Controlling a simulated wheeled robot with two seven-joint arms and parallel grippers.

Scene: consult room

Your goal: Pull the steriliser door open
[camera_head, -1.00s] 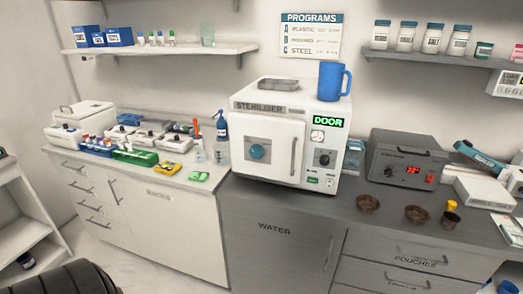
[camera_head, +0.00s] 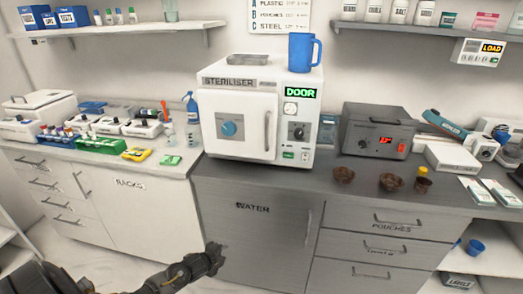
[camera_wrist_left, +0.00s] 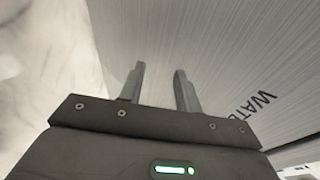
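The white steriliser (camera_head: 208,150) stands on the counter with its door (camera_head: 249,107) shut. A lit green DOOR sign (camera_head: 300,93) is to the right of the door. My left gripper (camera_head: 217,256) is low in front of the WATER cabinet, well below the steriliser and apart from it. In the left wrist view its two fingers (camera_wrist_left: 158,85) are spread with nothing between them. My right gripper is not in view.
The grey WATER cabinet front (camera_head: 250,240) is close ahead of my left gripper. A blue mug (camera_head: 301,52) and a grey tray (camera_head: 249,59) sit on the steriliser. A grey box with a red display (camera_head: 376,131) and brown bowls (camera_head: 391,182) stand to its right.

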